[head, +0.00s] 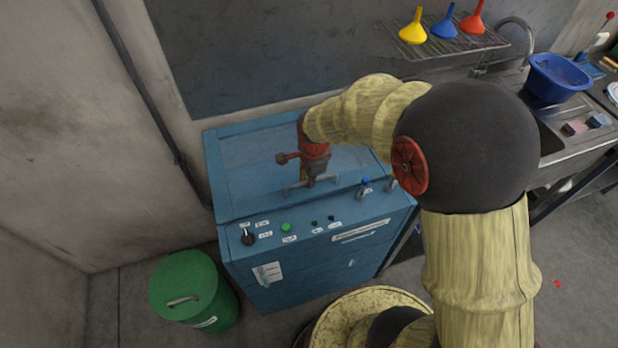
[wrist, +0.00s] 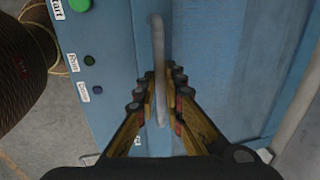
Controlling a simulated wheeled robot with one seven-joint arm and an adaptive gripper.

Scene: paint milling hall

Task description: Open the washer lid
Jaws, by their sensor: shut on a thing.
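The washer (head: 300,278) is a blue cabinet against the wall, with its blue lid (head: 243,170) on top, lying flat and closed. A grey bar handle (head: 294,187) runs along the lid's front edge; in the wrist view the handle (wrist: 158,40) stands upright in the picture. My gripper (head: 313,182) is over the lid's front edge at the handle. In the wrist view its fingers (wrist: 163,80) sit on both sides of the handle and are shut on it. Part of the handle in the head view is hidden by my gripper.
A green bin (head: 184,288) stands at the front left. A sink counter (head: 574,150) with a blue basin (head: 556,80) is at right. A rack (head: 440,42) holds funnels.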

